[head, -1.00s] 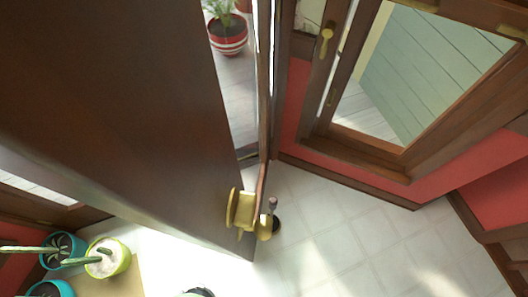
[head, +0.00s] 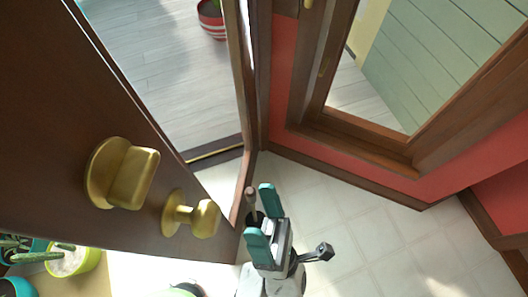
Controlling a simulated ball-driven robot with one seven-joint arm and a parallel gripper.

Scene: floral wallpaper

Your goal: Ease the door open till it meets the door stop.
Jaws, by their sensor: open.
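The dark brown door (head: 60,130) fills the left of the head view and stands ajar, with a gap to the frame. It carries a large brass knob (head: 122,173) and a smaller brass knob (head: 192,213) near its free edge. The door stop (head: 251,202), a small post with a dark foot, stands on the pale floor just right of the door's lower corner. I cannot tell whether they touch. My gripper (head: 262,212), with teal fingers, is open and empty right of the smaller knob. It partly covers the stop's foot.
A brown-framed window (head: 400,140) and red wall (head: 335,155) close off the right. Potted plants (head: 72,260) stand at the lower left. A striped red pot (head: 212,20) shows through the doorway. The tiled floor (head: 340,215) right of my gripper is clear.

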